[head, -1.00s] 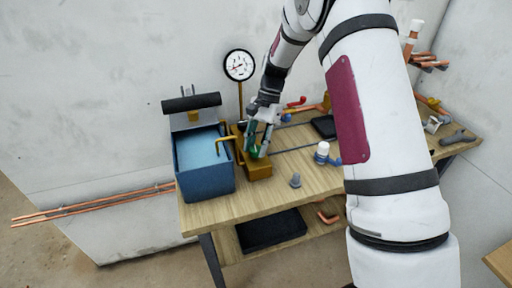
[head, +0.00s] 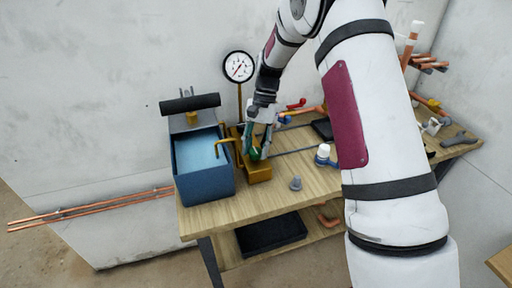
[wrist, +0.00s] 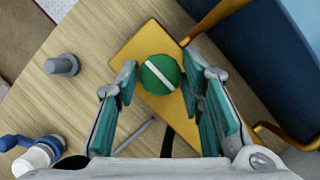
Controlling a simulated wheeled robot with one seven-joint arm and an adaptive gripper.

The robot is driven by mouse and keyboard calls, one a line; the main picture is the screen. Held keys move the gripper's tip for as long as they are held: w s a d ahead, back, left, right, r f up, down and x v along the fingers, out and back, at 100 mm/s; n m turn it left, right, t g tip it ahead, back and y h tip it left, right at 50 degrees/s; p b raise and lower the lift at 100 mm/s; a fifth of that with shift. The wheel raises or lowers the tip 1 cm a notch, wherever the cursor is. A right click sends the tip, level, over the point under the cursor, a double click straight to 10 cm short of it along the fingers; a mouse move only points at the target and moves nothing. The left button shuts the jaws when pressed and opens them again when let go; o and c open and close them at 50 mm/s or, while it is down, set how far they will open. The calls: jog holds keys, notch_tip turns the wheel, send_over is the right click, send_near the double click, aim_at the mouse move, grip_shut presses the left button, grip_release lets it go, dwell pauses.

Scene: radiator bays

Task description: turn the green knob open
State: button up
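The green knob (wrist: 160,74) is round with a white stripe across its top. The stripe runs from upper left to lower right in the wrist view. It sits on a brass block (wrist: 143,45), which stands on the bench beside the blue tank in the head view (head: 260,173). My gripper (wrist: 158,78) is open, with one teal-padded finger on each side of the knob. A narrow gap shows between the knob and each fingertip. In the head view my gripper (head: 259,145) points down over the block, and its fingers hide much of the knob (head: 254,154).
The blue water tank (head: 205,185) stands close left of the block, with a brass spout (head: 228,142) by its rim. A pressure gauge (head: 238,67) rises behind. A grey cone-like fitting (head: 296,184) and a white-capped blue valve (head: 323,153) stand to the right. The front bench top is clear.

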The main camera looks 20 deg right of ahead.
jog(key=shift+o, duration=0.4)
jog(key=v, duration=1.2)
